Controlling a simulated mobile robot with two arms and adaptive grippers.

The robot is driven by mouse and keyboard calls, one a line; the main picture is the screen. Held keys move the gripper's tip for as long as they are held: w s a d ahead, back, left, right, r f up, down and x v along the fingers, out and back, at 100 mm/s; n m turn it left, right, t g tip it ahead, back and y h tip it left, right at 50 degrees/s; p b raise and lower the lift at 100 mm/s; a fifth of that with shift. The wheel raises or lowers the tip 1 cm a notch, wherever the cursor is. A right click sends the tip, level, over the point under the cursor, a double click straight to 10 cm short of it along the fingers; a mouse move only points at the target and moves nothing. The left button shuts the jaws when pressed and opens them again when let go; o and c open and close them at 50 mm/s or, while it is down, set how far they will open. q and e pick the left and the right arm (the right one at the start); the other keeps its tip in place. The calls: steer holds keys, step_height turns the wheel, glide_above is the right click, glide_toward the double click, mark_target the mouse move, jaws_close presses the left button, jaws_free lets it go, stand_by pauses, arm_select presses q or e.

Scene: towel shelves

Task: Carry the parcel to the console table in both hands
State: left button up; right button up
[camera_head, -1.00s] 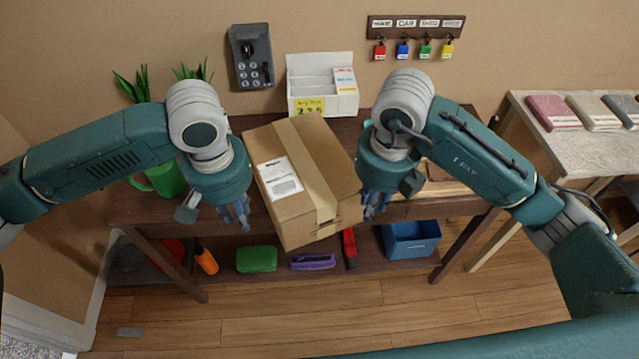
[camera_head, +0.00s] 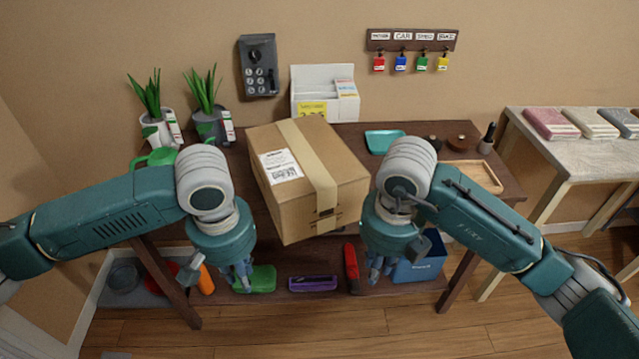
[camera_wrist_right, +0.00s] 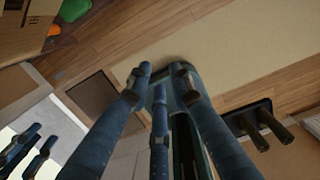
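The brown cardboard parcel (camera_head: 325,188), with a tape strip and a white label, sits on the dark wooden console table (camera_head: 357,139), near its front edge. A corner of the parcel shows in the right wrist view (camera_wrist_right: 22,28). My left gripper (camera_head: 241,277) is in front of and below the parcel's left side, apart from it. My right gripper (camera_head: 377,268) is in front of and below its right side, also apart. The right fingers (camera_wrist_right: 160,85) are spread with nothing between them. The left fingers look parted and empty. The parcel's underside is hidden.
Potted plants (camera_head: 208,105) stand at the table's back left, a white leaflet rack (camera_head: 326,92) behind the parcel. A teal tray (camera_head: 384,141) and a wooden tray (camera_head: 478,177) are to the right. A lower shelf holds a purple item (camera_head: 313,283) and a blue bin (camera_head: 419,268).

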step_height(320, 180, up, 12)
steer(key=shift+s+r, duration=0.25)
steer(key=shift+s, duration=0.15)
stand_by(0.6)
